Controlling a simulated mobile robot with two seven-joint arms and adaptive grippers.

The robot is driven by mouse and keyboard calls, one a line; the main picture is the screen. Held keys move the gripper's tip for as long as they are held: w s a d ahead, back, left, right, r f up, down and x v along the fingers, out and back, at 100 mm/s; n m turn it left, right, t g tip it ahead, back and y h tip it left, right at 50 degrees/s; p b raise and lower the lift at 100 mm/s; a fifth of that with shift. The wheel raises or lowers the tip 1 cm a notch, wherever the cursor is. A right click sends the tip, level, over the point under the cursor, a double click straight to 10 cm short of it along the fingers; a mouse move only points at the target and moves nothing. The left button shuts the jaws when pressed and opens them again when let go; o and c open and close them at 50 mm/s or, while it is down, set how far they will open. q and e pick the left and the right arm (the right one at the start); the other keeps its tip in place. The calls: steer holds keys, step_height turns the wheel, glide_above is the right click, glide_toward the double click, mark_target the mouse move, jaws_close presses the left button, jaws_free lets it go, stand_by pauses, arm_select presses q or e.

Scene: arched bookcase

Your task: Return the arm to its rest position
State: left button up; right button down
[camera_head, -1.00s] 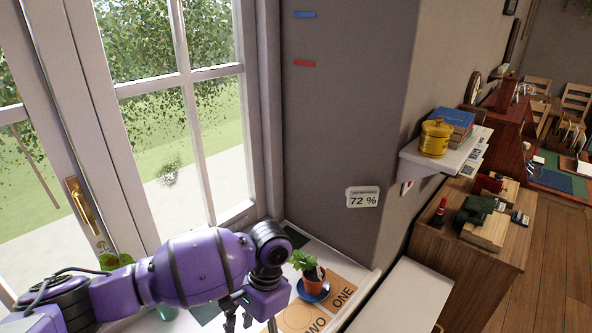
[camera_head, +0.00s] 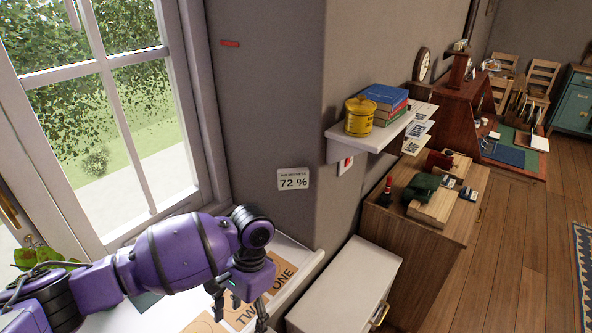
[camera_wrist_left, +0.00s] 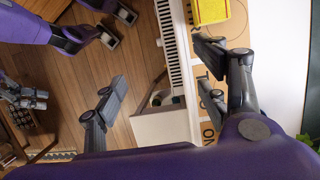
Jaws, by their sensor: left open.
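My left arm, purple with dark joints, comes in from the left in the head view, over the white windowsill. Its gripper (camera_head: 238,305) points down beside the lettered cards (camera_head: 262,297) and is partly cut off by the lower edge. In the left wrist view the two dark fingers of this gripper (camera_wrist_left: 163,78) are spread wide with nothing between them. My right gripper (camera_wrist_left: 117,28) shows at the top left of the wrist view, its fingers apart and empty, over the wooden floor. The right arm is out of the head view.
A white cabinet (camera_head: 345,285) stands right of the sill. A wall shelf (camera_head: 375,140) carries a yellow pot (camera_head: 359,116) and books (camera_head: 386,99). A wooden cabinet (camera_head: 430,240) with several items stands beyond. A yellow object (camera_wrist_left: 211,10) lies near the left gripper. Floor (camera_head: 525,240) at right is open.

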arm_select(q)
steer(key=s+d+f+n+t+h, duration=0.2)
steer(key=s+d+f+t+h, duration=0.15)
steer(key=d+f, duration=0.3)
steer(key=s+d+f+n+t+h, duration=0.1)
steer(key=s+d+f+t+h, duration=0.1)
steer(key=s+d+f+h, duration=0.45)
steer(key=s+a+f+n+t+y, duration=0.2)
steer(key=s+a+t+y, duration=0.1)
steer(key=a, duration=0.7)
steer(key=s+a+f+n+t+y, duration=0.2)
steer(key=s+a+t+y, duration=0.1)
steer(key=s+a, duration=0.5)
steer(key=shift+a+f+y+p, duration=0.25)
steer(key=shift+a+y+p, duration=0.1)
steer(key=shift+a+y, duration=0.65)
